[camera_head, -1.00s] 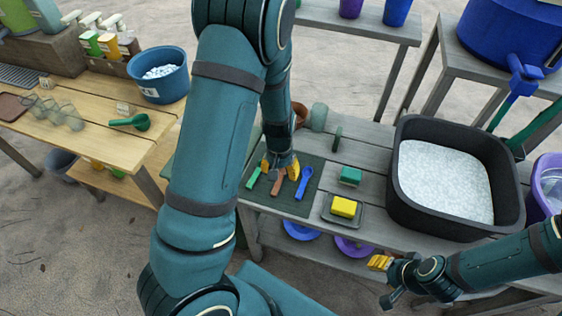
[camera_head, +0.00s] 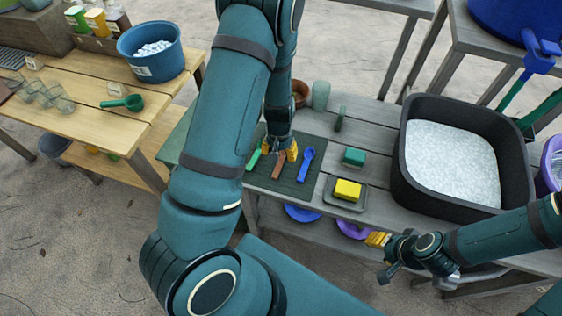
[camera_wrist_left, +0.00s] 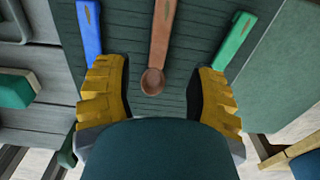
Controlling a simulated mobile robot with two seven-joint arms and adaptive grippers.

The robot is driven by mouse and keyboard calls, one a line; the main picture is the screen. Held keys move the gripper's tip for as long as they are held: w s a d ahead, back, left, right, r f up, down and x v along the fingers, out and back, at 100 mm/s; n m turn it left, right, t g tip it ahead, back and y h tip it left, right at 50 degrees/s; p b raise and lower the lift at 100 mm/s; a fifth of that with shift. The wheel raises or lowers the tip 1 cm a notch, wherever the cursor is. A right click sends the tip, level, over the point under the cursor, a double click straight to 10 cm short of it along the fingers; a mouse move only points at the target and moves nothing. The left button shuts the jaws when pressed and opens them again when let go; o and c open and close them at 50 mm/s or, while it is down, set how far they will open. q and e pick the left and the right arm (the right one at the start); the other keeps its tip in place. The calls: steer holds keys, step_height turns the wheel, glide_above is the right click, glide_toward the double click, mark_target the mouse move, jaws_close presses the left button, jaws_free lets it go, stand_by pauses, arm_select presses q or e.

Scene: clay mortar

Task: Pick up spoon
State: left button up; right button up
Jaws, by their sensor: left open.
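A brown spoon (camera_head: 279,167) lies on a dark green slatted mat (camera_head: 287,187) on the grey table. It lies between a green-handled tool (camera_head: 253,160) and a blue spoon (camera_head: 305,166). My left gripper (camera_head: 279,151) is open and points down over the mat at the brown spoon. In the left wrist view the brown spoon's bowl (camera_wrist_left: 152,81) shows between the two yellow fingers (camera_wrist_left: 158,84), apart from both. The blue handle (camera_wrist_left: 89,28) is at left and the green one (camera_wrist_left: 235,40) at right. My right gripper (camera_head: 377,239) is off the table's front edge; its jaws are unclear.
A yellow sponge (camera_head: 347,189) on a small tray and a green block (camera_head: 354,156) sit right of the mat. A black tub (camera_head: 402,177) of white grains stands farther right. A brown pot (camera_head: 300,92) and a green vase (camera_head: 320,95) stand behind.

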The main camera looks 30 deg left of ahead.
mark_target(280, 162)
arm_select(q)
step_height(280, 162, down, 5)
steer(key=shift+d+f+b, duration=0.1)
steer(key=shift+f+b, duration=0.1)
steer(key=shift+b, duration=0.55)
steer(key=shift+r, duration=0.1)
steer(key=c, duration=1)
